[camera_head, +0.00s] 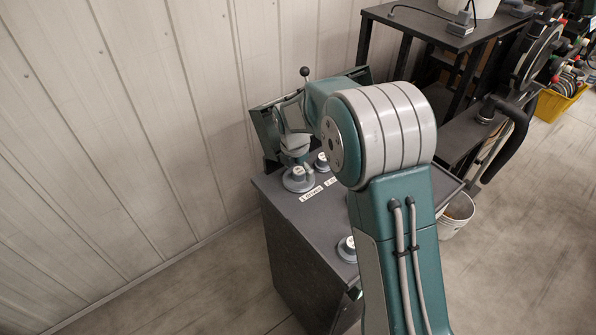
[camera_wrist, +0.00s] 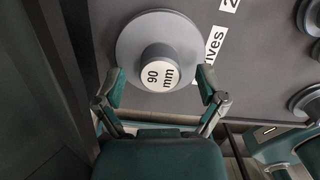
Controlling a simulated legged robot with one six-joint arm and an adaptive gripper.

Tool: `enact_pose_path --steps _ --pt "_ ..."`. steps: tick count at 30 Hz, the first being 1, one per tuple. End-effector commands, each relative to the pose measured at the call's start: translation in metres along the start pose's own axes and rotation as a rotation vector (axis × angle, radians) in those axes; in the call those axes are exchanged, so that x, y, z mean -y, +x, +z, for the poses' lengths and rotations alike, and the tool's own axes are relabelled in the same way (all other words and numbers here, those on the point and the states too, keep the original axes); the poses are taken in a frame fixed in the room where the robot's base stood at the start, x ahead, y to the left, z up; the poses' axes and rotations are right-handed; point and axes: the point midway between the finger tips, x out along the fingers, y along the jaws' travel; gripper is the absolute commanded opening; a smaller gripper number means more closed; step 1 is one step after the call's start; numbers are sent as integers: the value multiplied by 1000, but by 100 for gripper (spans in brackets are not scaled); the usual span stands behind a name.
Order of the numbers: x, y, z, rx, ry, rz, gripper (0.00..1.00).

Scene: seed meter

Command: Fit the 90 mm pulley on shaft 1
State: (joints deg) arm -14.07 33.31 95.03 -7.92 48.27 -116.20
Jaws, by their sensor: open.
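The 90 mm pulley (camera_wrist: 132,42) is a grey disc with a raised hub whose pale cap reads "90 mm". It lies flat on the dark bench top (camera_head: 275,186). My gripper (camera_wrist: 160,88) is open, with one finger on each side of the hub, over the near part of the disc. Clear contact with the hub does not show. In the head view my gripper (camera_head: 295,147) is small, just above a grey pulley (camera_head: 298,181) at the bench's left end. My arm covers much of the bench. I cannot make out shaft 1.
More grey pulleys stand on the bench, one behind (camera_head: 322,162) and one near the front edge (camera_head: 347,249). Printed white labels (camera_head: 311,194) lie beside them. A dark green panel (camera_head: 265,131) stands at the back near the wall. A shelf (camera_head: 430,20) and a yellow bin (camera_head: 560,103) are at right.

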Motion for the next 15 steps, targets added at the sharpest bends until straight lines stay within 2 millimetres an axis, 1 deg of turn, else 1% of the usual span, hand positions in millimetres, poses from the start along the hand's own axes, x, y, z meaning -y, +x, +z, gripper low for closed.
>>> enact_pose_path --steps 12,15 --pt "-2 -83 0 2 -1 3 90" --pt "-2 -98 0 2 -1 2 90"
